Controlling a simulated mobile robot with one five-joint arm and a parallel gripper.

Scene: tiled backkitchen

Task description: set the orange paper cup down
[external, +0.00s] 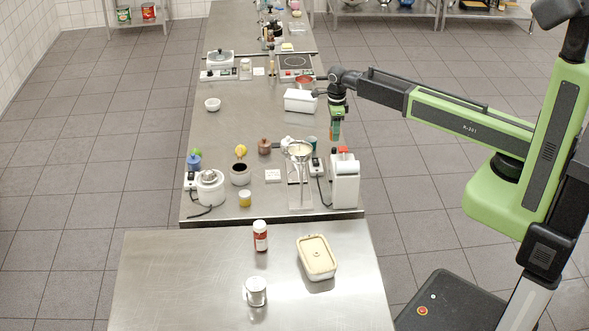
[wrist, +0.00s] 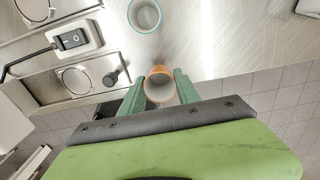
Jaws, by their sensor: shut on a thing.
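My gripper (wrist: 160,88) is shut on the orange paper cup (wrist: 158,71), with a green finger on each side of it. The wrist view looks into the cup's pale inside past its orange rim. In the external view my gripper (external: 336,132) points down at the right edge of the steel table (external: 232,128), and its fingers mostly hide the cup. In the wrist view the cup overlaps the table's edge, with floor tiles beyond. I cannot tell its exact height above the tabletop.
A teal cup (wrist: 145,15) stands on the table close by, also seen in the external view (external: 311,142). A switch box (wrist: 72,39), a metal stand (external: 299,177) and a white dispenser (external: 345,182) crowd the near side. A white tub (external: 299,101) stands farther back. The table's left middle is clear.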

